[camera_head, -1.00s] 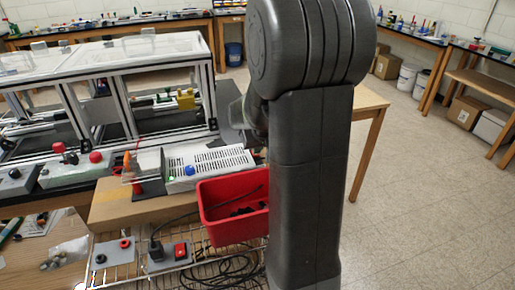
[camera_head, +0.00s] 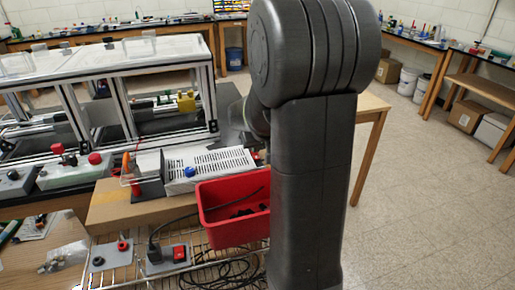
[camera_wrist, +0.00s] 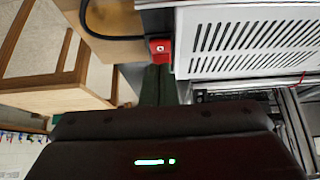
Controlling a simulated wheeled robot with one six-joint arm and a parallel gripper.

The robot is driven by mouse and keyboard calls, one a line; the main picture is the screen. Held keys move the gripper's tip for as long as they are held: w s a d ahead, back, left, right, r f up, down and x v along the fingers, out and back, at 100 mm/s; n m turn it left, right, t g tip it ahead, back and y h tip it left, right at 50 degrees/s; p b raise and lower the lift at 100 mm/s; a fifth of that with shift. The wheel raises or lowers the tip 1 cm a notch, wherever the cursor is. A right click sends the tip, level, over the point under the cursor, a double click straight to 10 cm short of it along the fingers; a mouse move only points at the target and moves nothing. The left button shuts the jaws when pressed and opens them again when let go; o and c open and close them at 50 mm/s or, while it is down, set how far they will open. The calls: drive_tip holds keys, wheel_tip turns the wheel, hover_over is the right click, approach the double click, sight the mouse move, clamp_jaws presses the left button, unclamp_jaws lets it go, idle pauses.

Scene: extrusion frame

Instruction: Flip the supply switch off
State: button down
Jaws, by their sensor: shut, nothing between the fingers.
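The supply is a white box with a slotted top (camera_head: 208,166) and a blue knob on its front, on the wooden bench in the head view. In the wrist view its slotted panel (camera_wrist: 255,40) fills the upper right. A red switch (camera_wrist: 161,47) with a small white mark sits at the edge of the supply. My gripper (camera_wrist: 158,70) is shut and empty, with its dark fingers just below the red switch in the picture. I cannot tell whether the tips touch it.
A red bin (camera_head: 232,208) stands in front of the supply. A grey plate with a red button (camera_head: 179,253) and black cables lie on the wire rack. A black cable (camera_wrist: 115,36) runs near the switch. A framed enclosure (camera_head: 120,85) stands behind at left.

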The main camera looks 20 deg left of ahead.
drive_tip(key=shift+r+p, duration=0.45)
drive_tip(key=shift+r, duration=0.15)
wheel_tip(320, 180, up, 3)
drive_tip(key=shift+p, duration=1)
drive_tip(key=s+d+f+b+v, duration=0.1)
drive_tip(key=v, duration=0.8)
drive_tip(key=shift+s+d+b, duration=0.25)
drive_tip(key=shift+s+b, duration=0.05)
drive_tip(key=shift+s, duration=0.1)
drive_tip(key=shift+w, duration=0.1)
hover_over(258, 157)
drive_tip(key=f, duration=0.7)
drive_tip(key=shift+a, duration=0.25)
drive_tip(key=shift+w+f, duration=0.15)
drive_tip(key=shift+d+r+g, duration=0.2)
drive_tip(key=shift+r+g, duration=0.1)
drive_tip(key=shift+r, duration=0.3)
drive_tip(key=shift+s+d+r, duration=0.1)
drive_tip(key=shift+s+r, duration=0.2)
